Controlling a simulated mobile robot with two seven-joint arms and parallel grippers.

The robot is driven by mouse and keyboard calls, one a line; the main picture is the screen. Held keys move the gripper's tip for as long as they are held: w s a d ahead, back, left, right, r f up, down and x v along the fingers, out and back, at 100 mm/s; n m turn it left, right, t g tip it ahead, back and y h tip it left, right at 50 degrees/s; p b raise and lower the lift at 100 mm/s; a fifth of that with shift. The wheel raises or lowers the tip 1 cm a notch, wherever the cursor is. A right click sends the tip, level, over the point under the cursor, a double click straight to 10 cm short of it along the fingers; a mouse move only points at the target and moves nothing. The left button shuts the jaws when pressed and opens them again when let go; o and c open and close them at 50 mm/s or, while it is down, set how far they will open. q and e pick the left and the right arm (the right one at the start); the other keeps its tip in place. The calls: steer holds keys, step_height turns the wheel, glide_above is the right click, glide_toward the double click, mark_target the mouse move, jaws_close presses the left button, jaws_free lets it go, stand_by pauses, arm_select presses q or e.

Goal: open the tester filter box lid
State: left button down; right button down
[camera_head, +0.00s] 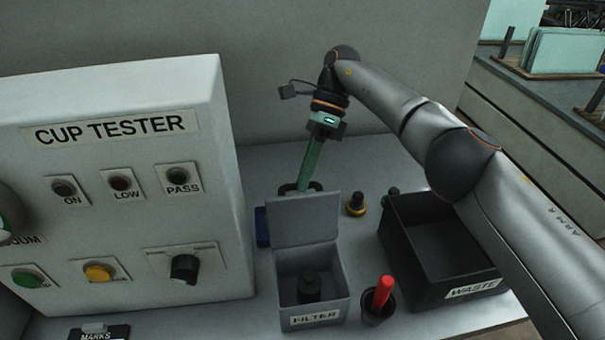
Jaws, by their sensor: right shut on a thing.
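The grey filter box (314,315) labelled FILTER stands on the bench in front of the tester panel. Its lid (306,220) stands upright at the back of the box, and the inside is open to view. A dark round part (309,287) sits in the box. My right gripper (300,188) reaches down from above to the lid's top edge and is shut on the lid; its fingertips are partly hidden behind the lid. My left gripper is not in view.
The CUP TESTER panel (115,190) stands close on the left. A black WASTE bin (430,215) is to the right, under my right arm. A dark cup with a red marker (383,292) stands between box and bin.

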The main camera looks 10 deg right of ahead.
steer(key=shift+s+f, duration=0.15)
steer(key=shift+f, duration=0.2)
steer(key=c, duration=0.8)
jaws_free()
steer(key=shift+r, duration=0.15)
steer(key=shift+c, duration=0.2)
steer(key=shift+r, duration=0.15)
steer(key=s+r+b, duration=0.1)
steer(key=r, duration=0.2)
steer(key=s+r+b, duration=0.1)
steer(key=s+r, duration=0.1)
steer(key=r, duration=0.1)
steer(key=s+r+b, duration=0.1)
steer(key=s+r, duration=0.1)
steer(key=shift+a+r, duration=0.35)
steer(key=shift+r, duration=0.05)
steer(key=s+a+r+b, duration=0.1)
steer(key=s+r, duration=0.3)
steer(key=s, duration=0.4)
steer(key=shift+s+a+b, duration=0.2)
steer(key=shift+s+b, duration=0.15)
steer(key=shift+b, duration=0.4)
